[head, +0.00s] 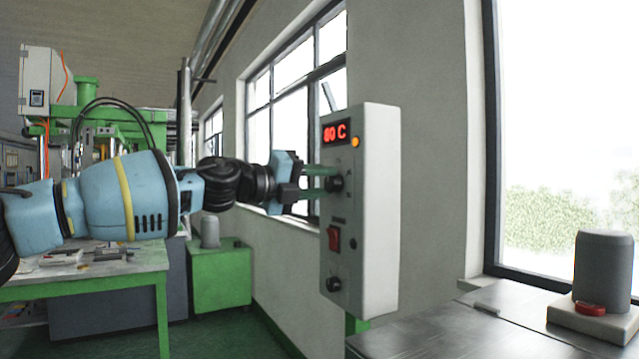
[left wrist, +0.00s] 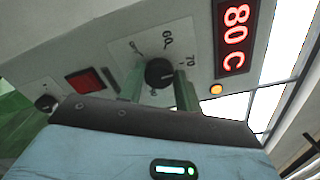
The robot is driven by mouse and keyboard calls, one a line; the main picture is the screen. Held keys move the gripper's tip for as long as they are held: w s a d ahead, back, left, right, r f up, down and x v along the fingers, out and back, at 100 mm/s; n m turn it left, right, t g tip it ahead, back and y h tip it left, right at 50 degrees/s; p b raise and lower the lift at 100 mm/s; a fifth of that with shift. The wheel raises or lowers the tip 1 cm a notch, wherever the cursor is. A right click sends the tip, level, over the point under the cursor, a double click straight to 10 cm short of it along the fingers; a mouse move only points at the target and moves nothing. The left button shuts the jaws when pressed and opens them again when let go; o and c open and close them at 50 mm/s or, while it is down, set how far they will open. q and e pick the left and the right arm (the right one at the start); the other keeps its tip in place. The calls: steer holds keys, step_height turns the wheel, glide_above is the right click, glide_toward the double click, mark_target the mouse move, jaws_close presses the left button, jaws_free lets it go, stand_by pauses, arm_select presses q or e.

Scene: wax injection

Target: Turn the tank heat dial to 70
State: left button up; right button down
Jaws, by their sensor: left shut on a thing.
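The tank heat dial (head: 335,184) is a black round knob on the front of a grey control box (head: 376,215). It also shows in the left wrist view (left wrist: 160,73), with printed marks 60 and 70 around it. Where its pointer stands is too small to tell. The red display (head: 336,132) above it reads 80 C. My left gripper (head: 326,179) reaches in from the left, its green fingers on either side of the dial, shut on it. My right gripper is not in view.
A red switch (head: 334,238) and a second black knob (head: 333,284) sit lower on the box. An orange lamp (head: 355,142) is lit beside the display. A metal bench (head: 450,335) with a grey cylinder (head: 603,270) stands at the right.

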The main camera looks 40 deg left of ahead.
arm_select(q)
steer(key=o, duration=1)
steer(key=shift+c, duration=0.2)
steer(key=v, duration=0.7)
steer(key=shift+s, duration=0.35)
steer(key=shift+a, duration=0.1)
